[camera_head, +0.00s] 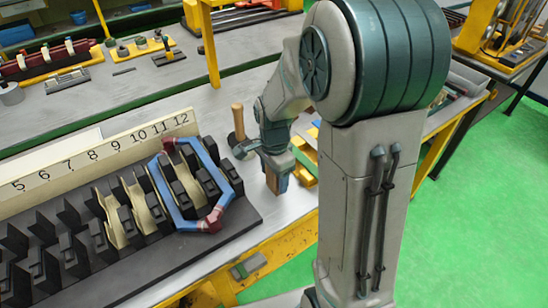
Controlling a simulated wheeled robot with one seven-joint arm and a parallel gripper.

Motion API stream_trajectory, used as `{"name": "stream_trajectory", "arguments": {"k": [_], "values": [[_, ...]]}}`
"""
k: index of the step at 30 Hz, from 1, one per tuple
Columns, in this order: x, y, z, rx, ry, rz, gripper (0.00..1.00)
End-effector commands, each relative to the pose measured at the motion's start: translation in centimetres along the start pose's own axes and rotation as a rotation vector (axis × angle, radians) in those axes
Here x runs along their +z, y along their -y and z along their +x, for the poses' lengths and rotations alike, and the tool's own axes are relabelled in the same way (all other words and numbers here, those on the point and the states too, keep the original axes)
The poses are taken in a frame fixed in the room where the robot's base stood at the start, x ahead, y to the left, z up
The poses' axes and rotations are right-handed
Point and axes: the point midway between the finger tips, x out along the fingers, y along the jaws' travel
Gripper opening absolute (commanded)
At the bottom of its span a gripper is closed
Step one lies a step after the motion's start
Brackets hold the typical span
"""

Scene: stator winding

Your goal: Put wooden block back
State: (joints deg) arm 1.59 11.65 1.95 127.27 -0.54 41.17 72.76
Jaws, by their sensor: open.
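A small brown wooden block (273,184) stands on the grey table just right of the stator rack. My gripper (278,172) points down at the block, with its jaws open around or right beside it. The gripper hides the block's top, and I cannot tell whether a finger touches it. The dark stator rack (120,253) holds several slotted pieces. A blue coil with dark red ends (212,226) lies over its right end.
A wooden-handled mallet (238,122) stands behind my gripper. A number strip (100,158) runs along the back of the rack. Yellow pieces (304,172) lie to the right of my gripper. The table's front edge is close, with green floor beyond.

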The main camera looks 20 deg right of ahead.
Motion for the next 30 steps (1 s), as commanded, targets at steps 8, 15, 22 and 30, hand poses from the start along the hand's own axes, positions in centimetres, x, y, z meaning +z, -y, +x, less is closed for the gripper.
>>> {"name": "stream_trajectory", "arguments": {"k": [8,15,22,30], "values": [[0.0,0.1,-6.2,-0.007,-0.002,-0.001,0.65],[0.0,0.1,-10.1,-0.004,-0.001,0.000,0.65],[0.3,-0.9,-11.6,-0.018,-0.007,-0.076,0.65],[2.2,-6.9,-13.1,-0.108,-0.079,-0.599,0.65]]}}
